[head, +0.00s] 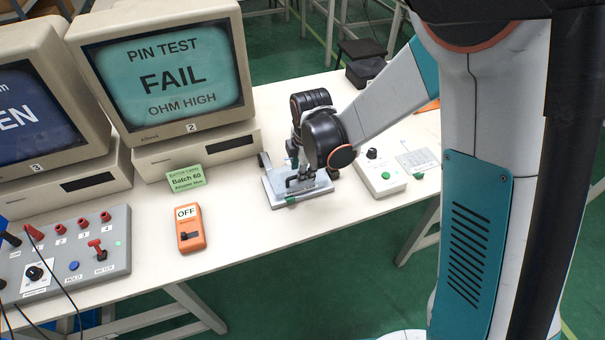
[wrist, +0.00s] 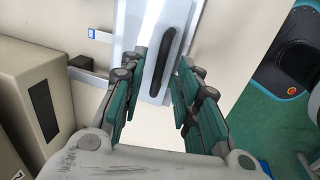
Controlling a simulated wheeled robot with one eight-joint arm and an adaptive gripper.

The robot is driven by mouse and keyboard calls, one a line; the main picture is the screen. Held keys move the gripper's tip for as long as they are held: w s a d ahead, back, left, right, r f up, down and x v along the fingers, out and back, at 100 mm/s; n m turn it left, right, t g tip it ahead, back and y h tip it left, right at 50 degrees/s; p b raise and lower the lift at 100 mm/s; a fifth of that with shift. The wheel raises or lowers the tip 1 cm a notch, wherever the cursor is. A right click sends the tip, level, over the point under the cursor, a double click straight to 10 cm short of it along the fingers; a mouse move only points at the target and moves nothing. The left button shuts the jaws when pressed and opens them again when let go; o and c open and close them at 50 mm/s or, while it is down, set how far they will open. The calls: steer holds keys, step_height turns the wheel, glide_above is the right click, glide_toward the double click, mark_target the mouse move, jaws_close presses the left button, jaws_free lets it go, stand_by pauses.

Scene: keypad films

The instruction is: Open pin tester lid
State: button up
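The pin tester (head: 275,193) is a low, pale metal unit on the white bench in the head view, partly hidden by my arm and gripper. Its lid appears to lie flat. In the wrist view the lid (wrist: 129,50) is a pale panel with a long black bar handle (wrist: 170,48). My gripper (wrist: 163,68) is open, with its green-padded fingers on either side of the handle and a visible gap on both sides. In the head view my gripper (head: 304,178) points down over the tester.
A monitor (head: 166,75) behind reads "PIN TEST FAIL OHM HIGH". An orange device (head: 190,228) marked OFF and a green card (head: 186,179) stand left of the tester. A white control box (head: 380,176) stands close on its right. A grey switch box (head: 75,250) lies far left.

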steer(key=shift+w+f, duration=0.15)
steer(key=shift+f, duration=0.45)
jaws_close()
steer(key=shift+r, duration=0.15)
